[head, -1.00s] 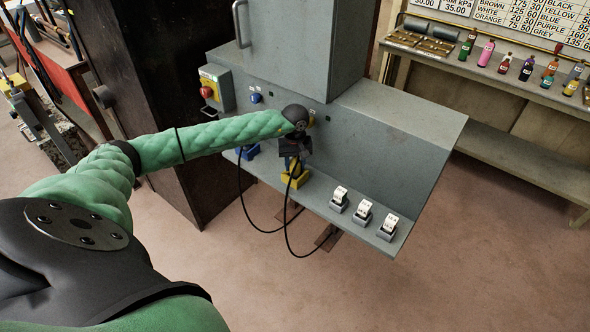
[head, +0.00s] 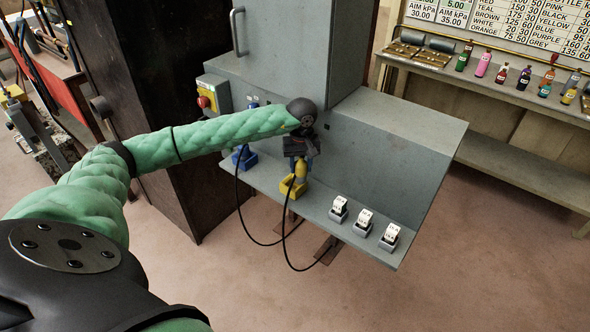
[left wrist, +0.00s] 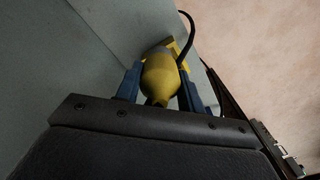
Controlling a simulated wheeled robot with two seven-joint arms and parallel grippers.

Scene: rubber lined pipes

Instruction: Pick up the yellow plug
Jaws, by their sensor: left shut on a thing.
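The yellow plug (head: 300,170) stands above a yellow holder (head: 293,188) on the grey cabinet's ledge, with a black cable running from it. My left gripper (head: 301,166) reaches down over it, its blue fingers shut around the plug. In the left wrist view the plug (left wrist: 160,78) sits between the two blue fingers, with the yellow holder (left wrist: 176,50) just beyond it. I cannot tell whether the plug still touches the holder. My right gripper is not in view.
A blue holder (head: 244,158) stands left on the same ledge. Several white-faced counters (head: 363,219) line the ledge to the right. A red knob on a yellow box (head: 207,99) is at the cabinet's left. Black cables hang below the ledge. A bench with small bottles (head: 502,74) is at the right.

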